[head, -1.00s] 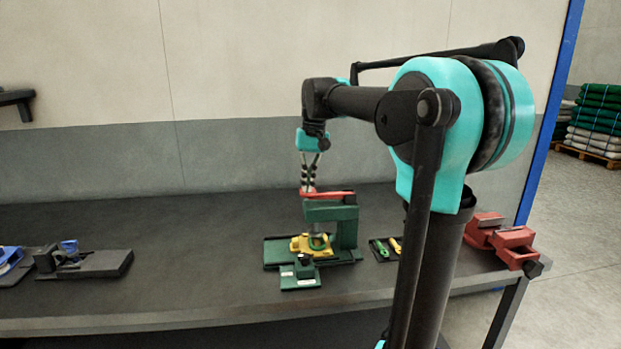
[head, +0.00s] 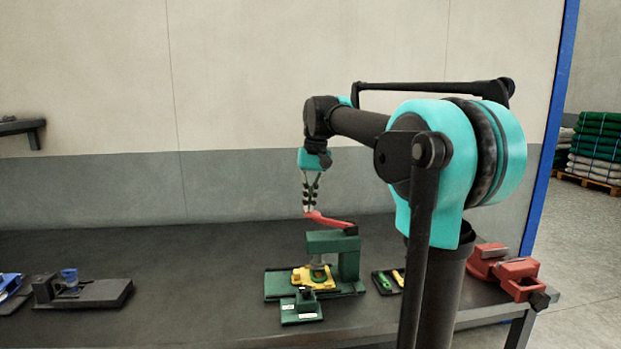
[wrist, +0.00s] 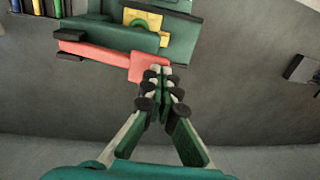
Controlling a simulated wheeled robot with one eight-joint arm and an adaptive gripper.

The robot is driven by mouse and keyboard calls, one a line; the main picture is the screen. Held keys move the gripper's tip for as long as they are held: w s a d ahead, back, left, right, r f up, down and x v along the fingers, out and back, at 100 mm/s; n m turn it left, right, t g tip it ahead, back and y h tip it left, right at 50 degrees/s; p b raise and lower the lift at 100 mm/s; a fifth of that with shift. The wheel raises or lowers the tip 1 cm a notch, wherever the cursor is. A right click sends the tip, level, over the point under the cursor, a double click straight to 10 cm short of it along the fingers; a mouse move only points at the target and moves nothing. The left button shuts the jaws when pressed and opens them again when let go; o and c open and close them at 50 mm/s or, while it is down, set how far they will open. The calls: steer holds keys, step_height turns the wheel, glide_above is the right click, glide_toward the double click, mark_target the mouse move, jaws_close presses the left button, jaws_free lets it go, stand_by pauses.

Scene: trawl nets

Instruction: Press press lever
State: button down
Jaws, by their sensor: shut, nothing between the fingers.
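The green press (head: 347,258) stands on the bench. Its red press lever (head: 330,219) slopes up to the left from the top of the press, with its free end at my gripper. My gripper (head: 309,211) points down, fingers together and nothing held, at the raised end of the lever. In the wrist view, the shut fingertips (wrist: 160,72) meet the wide end of the red lever (wrist: 120,58); whether they touch it or hover just over it is hard to tell. A yellow piece (head: 318,277) sits in the press under its head.
A small green block (head: 301,309) stands in front of the press. A dark tray (head: 387,283) with green and yellow items lies right of it, then a red vise (head: 506,272). A dark fixture with a blue part (head: 95,293) is at left. Bench between is clear.

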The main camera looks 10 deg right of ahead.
step_height(320, 180, up, 10)
steer(key=shift+d, duration=0.2)
stand_by(0.8)
steer(key=d+r+y, duration=0.3)
steer(key=d+y, duration=0.1)
steer(key=d, duration=0.6)
steer(key=shift+w+r, duration=0.3)
steer(key=shift+r, duration=0.1)
steer(key=shift+f, duration=0.15)
steer(key=x, duration=1.3)
steer(key=shift+a+f, duration=0.2)
steer(key=shift+a, duration=0.25)
